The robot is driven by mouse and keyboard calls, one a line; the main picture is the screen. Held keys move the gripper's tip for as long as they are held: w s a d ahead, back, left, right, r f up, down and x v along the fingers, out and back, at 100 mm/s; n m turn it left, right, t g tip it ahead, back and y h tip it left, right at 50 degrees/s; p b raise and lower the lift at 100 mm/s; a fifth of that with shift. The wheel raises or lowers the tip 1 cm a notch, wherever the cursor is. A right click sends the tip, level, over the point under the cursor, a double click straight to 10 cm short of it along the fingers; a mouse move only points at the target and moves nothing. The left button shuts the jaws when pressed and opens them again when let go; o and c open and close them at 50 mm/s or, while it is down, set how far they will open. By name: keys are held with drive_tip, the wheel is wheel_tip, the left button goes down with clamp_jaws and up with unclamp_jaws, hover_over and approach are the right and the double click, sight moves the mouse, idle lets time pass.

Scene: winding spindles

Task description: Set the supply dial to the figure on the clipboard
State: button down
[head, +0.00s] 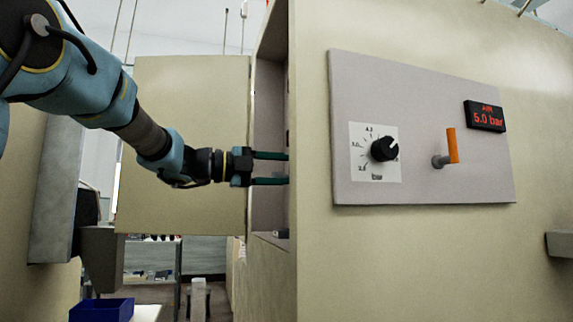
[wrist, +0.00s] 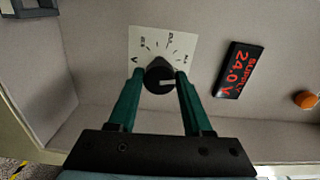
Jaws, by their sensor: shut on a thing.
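The supply dial (wrist: 157,79) is a black round knob with a pale pointer line on a white scale card (wrist: 178,40) marked V. In the wrist view it sits between the tips of my gripper (wrist: 156,82), whose green fingers are shut on its sides. The scale's small figures are hard to read. No clipboard is in view.
The front panel (head: 430,185) carries another black knob (head: 384,148) with a bar scale, an orange-handled lever (head: 452,146) and an AIR display (head: 485,117) at 5.0 bar. The cabinet door (head: 185,140) stands open behind my arm. An orange button (wrist: 305,99) is near the supply display.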

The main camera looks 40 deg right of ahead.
idle(0.4)
drive_tip(key=shift+c, duration=1.7)
unclamp_jaws()
drive_tip(key=b+v, duration=0.1)
drive_tip(key=v, duration=1)
drive_tip(key=shift+b, duration=0.35)
drive_tip(key=shift+d, duration=0.1)
